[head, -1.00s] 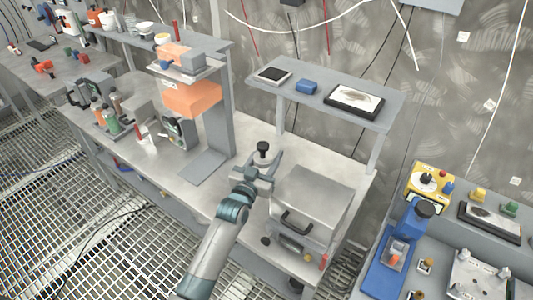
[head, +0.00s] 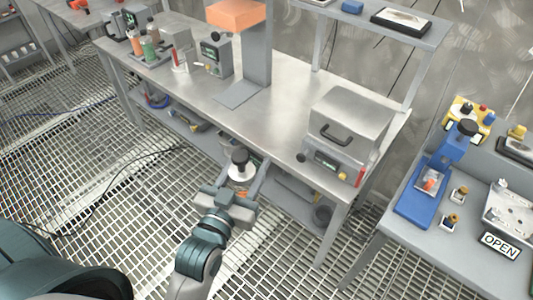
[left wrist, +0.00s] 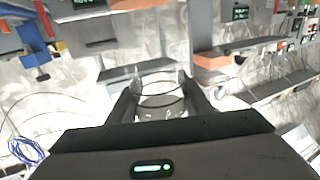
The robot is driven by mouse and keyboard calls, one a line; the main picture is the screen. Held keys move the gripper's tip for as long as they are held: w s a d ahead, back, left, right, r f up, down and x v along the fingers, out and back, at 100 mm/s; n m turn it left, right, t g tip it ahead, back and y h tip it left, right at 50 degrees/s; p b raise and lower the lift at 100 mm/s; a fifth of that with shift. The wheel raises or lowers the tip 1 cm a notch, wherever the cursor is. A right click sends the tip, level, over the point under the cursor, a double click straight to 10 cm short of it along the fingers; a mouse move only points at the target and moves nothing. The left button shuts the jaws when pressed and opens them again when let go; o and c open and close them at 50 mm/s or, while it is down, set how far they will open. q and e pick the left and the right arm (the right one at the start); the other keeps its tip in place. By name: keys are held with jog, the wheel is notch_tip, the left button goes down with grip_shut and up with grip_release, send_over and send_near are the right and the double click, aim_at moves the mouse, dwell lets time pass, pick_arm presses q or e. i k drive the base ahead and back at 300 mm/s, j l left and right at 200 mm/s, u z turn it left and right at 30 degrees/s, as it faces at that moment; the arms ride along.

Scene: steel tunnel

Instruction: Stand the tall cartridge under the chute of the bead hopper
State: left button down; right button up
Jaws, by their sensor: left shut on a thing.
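My left gripper (head: 241,178) is shut on a clear cartridge (head: 239,170) with a black knob on top. It holds the cartridge roughly upright in front of the bench's front edge, above the floor grating. In the left wrist view the clear, ringed cartridge (left wrist: 160,94) shows between the two fingers. An orange block (head: 237,14) on a grey column, which looks like the bead hopper, stands on the bench, cut off at the top. A flat grey plate (head: 240,93) lies at the column's foot, and nothing stands on it. I cannot make out the chute. My right gripper is out of view.
A grey metal box with a handle (head: 349,118) stands at the bench's right end. Bottles (head: 136,42) and a small device (head: 216,56) stand left of the column. The bench top (head: 285,90) between column and box is clear. A blue press (head: 424,190) is on the right table.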

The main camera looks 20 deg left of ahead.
aim_at(235, 94)
jog(key=i+j+u, duration=0.2)
jog(key=i+j, duration=0.25)
jog(key=i+j+u, duration=0.15)
jog(key=i+j, duration=0.25)
jog(key=i, duration=0.15)
jog(key=i+j+u, duration=0.2)
jog(key=i, duration=0.3)
jog(key=j, duration=0.1)
